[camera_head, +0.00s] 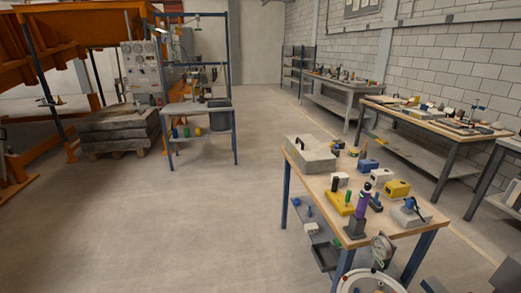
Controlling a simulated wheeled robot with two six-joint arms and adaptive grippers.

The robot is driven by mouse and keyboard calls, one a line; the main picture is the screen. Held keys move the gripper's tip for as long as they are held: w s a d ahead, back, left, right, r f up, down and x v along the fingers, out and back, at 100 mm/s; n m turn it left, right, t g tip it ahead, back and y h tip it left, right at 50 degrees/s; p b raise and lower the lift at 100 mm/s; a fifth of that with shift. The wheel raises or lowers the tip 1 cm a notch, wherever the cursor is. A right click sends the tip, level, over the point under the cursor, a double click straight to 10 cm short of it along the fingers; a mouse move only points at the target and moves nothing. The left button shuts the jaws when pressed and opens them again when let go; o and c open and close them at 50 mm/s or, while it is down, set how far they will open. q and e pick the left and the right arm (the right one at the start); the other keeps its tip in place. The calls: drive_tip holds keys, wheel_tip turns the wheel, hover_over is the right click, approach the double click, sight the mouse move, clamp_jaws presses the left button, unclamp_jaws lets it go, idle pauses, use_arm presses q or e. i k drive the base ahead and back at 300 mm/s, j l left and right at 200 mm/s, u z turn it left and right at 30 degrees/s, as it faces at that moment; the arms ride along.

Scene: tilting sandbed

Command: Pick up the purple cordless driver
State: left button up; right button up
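A purple upright tool (363,203), which looks like the cordless driver, is on the near part of the wooden-topped workbench (316,183) at right. Neither of my grippers can be made out in the head view, and nothing is touching the purple tool.
A large grey case (311,156) lies at the far left corner. Open floor (200,220) lies left of the bench.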

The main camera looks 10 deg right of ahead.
sight(365, 196)
drive_tip(key=k+j+z, duration=0.1)
drive_tip(key=z, duration=1.25)
